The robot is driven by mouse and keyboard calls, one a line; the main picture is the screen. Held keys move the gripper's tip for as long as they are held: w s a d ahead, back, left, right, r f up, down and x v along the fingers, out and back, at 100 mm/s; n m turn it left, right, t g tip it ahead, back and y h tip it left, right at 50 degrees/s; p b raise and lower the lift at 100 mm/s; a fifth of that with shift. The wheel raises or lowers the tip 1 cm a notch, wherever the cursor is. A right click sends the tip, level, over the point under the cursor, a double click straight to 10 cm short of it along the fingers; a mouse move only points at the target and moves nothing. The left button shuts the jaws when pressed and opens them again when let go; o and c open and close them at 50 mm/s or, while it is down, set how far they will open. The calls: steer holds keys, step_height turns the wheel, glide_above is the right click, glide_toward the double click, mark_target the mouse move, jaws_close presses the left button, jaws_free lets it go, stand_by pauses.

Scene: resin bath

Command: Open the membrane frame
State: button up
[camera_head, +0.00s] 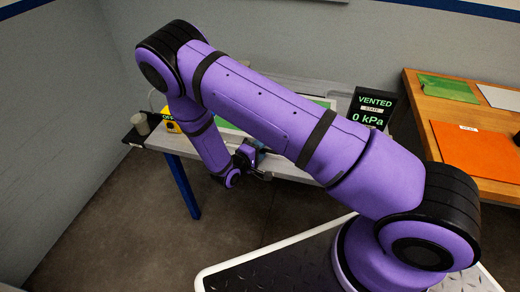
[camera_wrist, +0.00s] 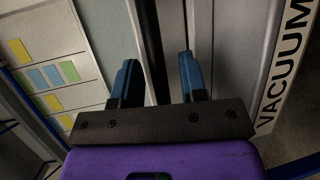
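My gripper (camera_wrist: 158,72) shows two blue fingers standing well apart. A dark bar (camera_wrist: 150,40) runs lengthwise between them in the wrist view, with a gap to the right finger; I cannot tell whether it touches either finger or how deep it lies. Grey panels lie on both sides of the bar; which belongs to the membrane frame is unclear. In the head view my gripper (camera_head: 262,150) is at the front edge of the grey vacuum table (camera_head: 285,168), partly hidden by my arm. My arm covers most of the table top, and only a strip of green sheet shows.
A yellow box marked OFF (camera_head: 172,126) and a grey cup (camera_head: 141,123) stand at the table's left end. A display (camera_head: 371,108) reads VENTED, 0 kPa. A wooden bench (camera_head: 420,98) at right bears orange (camera_head: 470,150), green (camera_head: 447,88) and white sheets. The floor left is clear.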

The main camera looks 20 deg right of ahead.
jaws_close()
steer(key=shift+r, duration=0.15)
